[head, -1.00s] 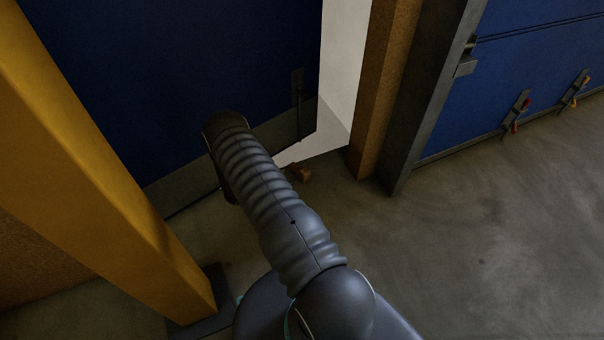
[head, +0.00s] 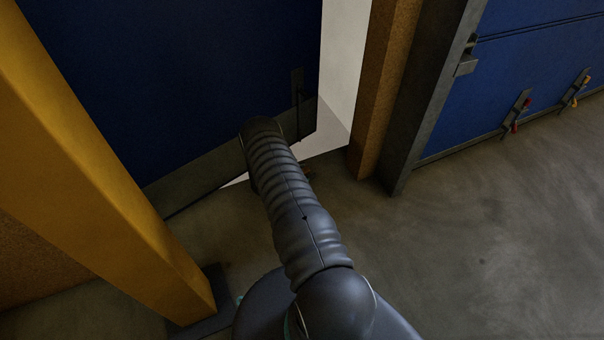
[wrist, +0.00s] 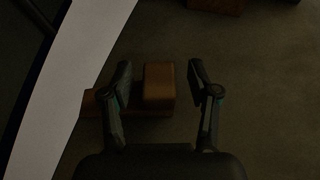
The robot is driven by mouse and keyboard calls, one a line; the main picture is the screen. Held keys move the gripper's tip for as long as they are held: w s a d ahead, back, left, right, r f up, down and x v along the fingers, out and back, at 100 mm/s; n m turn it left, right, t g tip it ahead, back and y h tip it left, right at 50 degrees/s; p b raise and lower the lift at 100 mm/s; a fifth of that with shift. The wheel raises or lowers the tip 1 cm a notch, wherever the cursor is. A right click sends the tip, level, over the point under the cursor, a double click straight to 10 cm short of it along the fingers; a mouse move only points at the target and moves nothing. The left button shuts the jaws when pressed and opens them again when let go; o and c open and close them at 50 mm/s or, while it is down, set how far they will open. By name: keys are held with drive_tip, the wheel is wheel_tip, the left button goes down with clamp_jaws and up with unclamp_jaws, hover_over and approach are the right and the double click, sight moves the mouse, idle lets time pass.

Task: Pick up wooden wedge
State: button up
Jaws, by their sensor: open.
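The wooden wedge (wrist: 158,84) is an orange-brown block in the wrist view, with a lower part reaching left past the left finger. My gripper (wrist: 160,72) is open, its two fingers apart on either side of the block in this view. The gripper's height above the wedge is hard to judge, and I see no clear contact. In the head view my arm hides the gripper and nearly all of the wedge; only a small brown bit (head: 308,169) shows beside the arm.
A blue door panel (head: 200,80) stands by a bright gap. A yellow post (head: 100,170) is at left, a brown post (head: 382,90) right of the gap. A second blue panel (head: 540,80) with latches is at right. Another brown piece (wrist: 218,5) shows at the wrist view's top. Right floor is clear.

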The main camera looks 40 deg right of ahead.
clamp_jaws()
drive_tip(key=shift+r, duration=0.1)
